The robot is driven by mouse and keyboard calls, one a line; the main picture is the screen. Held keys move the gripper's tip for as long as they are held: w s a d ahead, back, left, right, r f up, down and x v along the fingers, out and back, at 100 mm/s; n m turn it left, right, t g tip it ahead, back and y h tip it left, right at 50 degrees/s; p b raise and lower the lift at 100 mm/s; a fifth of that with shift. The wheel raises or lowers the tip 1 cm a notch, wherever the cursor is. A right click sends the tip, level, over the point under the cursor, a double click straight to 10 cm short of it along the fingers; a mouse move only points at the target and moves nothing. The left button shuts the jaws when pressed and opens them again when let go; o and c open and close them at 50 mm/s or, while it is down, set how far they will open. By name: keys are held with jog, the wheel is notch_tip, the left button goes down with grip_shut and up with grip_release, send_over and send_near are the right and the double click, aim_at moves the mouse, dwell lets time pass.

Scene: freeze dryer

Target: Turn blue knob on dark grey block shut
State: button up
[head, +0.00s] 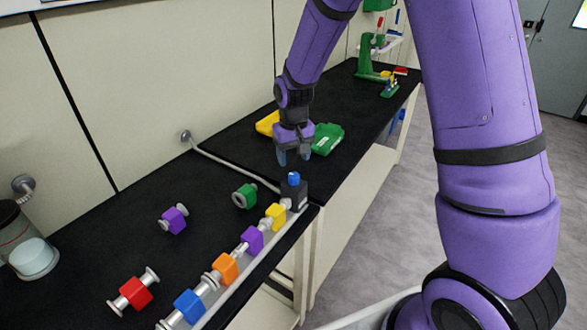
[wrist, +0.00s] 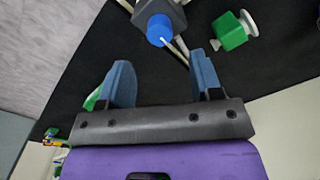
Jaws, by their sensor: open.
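The blue knob (head: 294,178) sits on top of the dark grey block (head: 295,194) at the right end of a pipe along the bench's front edge. In the wrist view the blue knob (wrist: 160,29) and dark grey block (wrist: 172,10) show at the top, beyond my fingertips. A thin pale line shows on the knob there. My gripper (head: 294,158) hangs above the bench behind the knob, apart from it. Its two blue-grey fingers (wrist: 160,70) are spread with nothing between them.
Along the pipe stand a yellow block (head: 276,215), purple block (head: 252,240), orange block (head: 225,268) and blue block (head: 188,305). Loose green (head: 244,196), purple (head: 174,219) and red (head: 134,293) fittings lie on the black bench. A green tray (head: 327,138) lies behind my gripper.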

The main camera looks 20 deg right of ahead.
aim_at(294, 175)
jog(key=shift+r, duration=1.95)
jog(key=s+d+r+t, duration=0.35)
jog(key=s+r, duration=0.85)
jog(key=r, duration=0.5)
jog(key=s+d+r+t, duration=0.1)
jog(key=s+r, duration=0.1)
jog(key=s, duration=0.6)
jog(key=s+d+r, duration=0.2)
jog(key=s+r, duration=0.1)
jog(key=s, duration=0.6)
jog(key=shift+s+d+m+t, duration=0.3)
jog(key=shift+t, duration=0.05)
